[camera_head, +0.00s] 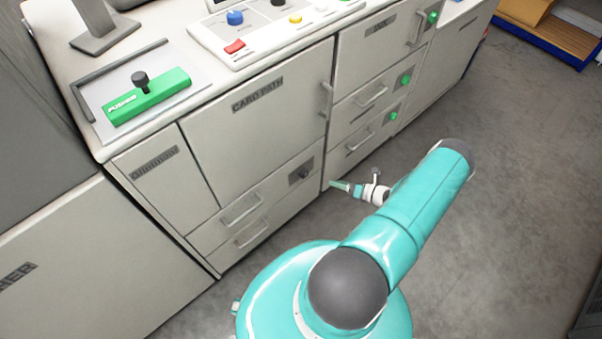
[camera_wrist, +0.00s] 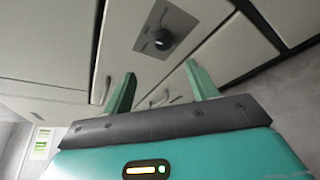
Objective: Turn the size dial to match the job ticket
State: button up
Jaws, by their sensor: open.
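A dark round knob on a grey plate (camera_head: 303,174) sits on the lower cabinet front below the door marked CARD PATH. It also shows in the wrist view as a dark knob (camera_wrist: 163,40) beyond my fingertips. Its markings are too small to read, and I cannot tell whether it is the size dial. My gripper (camera_head: 340,186) is low beside the cabinet, just right of the knob and apart from it. In the wrist view my gripper (camera_wrist: 158,78) has its two green fingers spread and empty. I cannot identify a job ticket.
A control panel (camera_head: 215,43) with coloured knobs and buttons stands on the counter. A green bar marked PUSHER (camera_head: 150,97) lies at the counter's left. Drawer handles (camera_head: 242,208) project from the cabinets. A white label with green bands (camera_wrist: 42,144) shows at left. The grey floor (camera_head: 500,200) is clear at right.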

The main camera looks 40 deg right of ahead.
aim_at(306, 175)
jog(key=shift+m, duration=0.3)
jog(key=x, duration=1.4)
jog(key=shift+s+f, duration=0.15)
jog(key=shift+f, duration=0.25)
jog(key=c, duration=1)
